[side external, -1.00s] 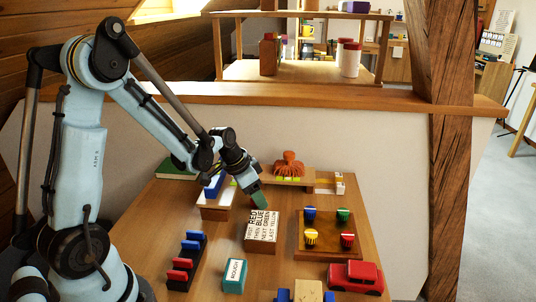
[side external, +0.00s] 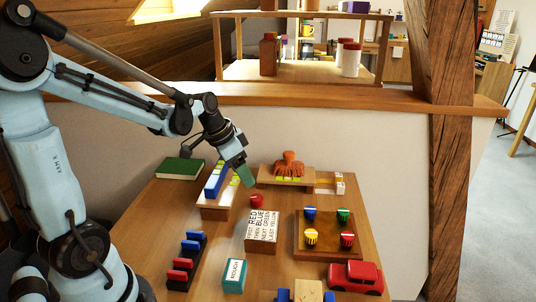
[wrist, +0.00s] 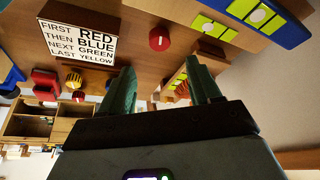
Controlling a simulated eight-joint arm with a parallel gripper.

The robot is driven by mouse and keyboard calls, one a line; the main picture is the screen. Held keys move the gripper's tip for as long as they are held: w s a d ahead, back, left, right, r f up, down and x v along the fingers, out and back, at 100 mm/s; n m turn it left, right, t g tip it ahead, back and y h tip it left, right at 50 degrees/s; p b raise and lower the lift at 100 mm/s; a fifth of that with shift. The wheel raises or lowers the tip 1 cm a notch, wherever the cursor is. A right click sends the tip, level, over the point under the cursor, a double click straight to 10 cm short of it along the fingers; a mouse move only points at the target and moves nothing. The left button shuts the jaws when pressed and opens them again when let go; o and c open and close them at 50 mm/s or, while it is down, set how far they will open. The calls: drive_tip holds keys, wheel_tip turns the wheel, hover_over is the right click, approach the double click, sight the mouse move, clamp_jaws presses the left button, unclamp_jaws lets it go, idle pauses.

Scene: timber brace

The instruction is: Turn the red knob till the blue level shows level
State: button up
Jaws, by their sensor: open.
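The red knob (side external: 257,201) stands on the table behind the printed sign block. In the wrist view the red knob (wrist: 159,39) shows a short white mark on its face. The blue level (side external: 216,180) sits on a wooden block left of the knob. In the wrist view the blue level (wrist: 288,28) is cut off at the top right, with yellow-green windows beside it; I cannot tell whether it is level. My gripper (side external: 246,176) is open and empty, above and behind the knob, apart from it. Its fingers (wrist: 162,88) show apart in the wrist view.
A sign block (side external: 261,229) stands in front of the knob. A board with coloured knobs (side external: 328,244) lies to the right. An orange figure on a wooden base (side external: 288,168) is behind, and a green book (side external: 180,168) lies back left. Red and blue clips (side external: 187,262) stand front left.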

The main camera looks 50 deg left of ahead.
drive_tip(key=shift+v, duration=1.5)
drive_tip(key=s+d+n+t, duration=0.1)
drive_tip(key=s+d, duration=0.2)
drive_tip(key=d, duration=0.3)
drive_tip(key=s+d+r+n+t+y, duration=0.1)
drive_tip(key=s+d, duration=0.2)
drive_tip(key=d, duration=0.2)
drive_tip(key=shift+d+t, duration=0.4)
drive_tip(key=shift+r+n, duration=0.15)
drive_tip(key=shift+n, duration=0.15)
drive_tip(key=n+g, duration=0.7)
drive_tip(key=n, duration=0.2)
hover_over(256, 197)
wheel_tip(256, 197, down, 12)
drive_tip(key=shift+d+f, duration=0.1)
drive_tip(key=shift+f, duration=0.15)
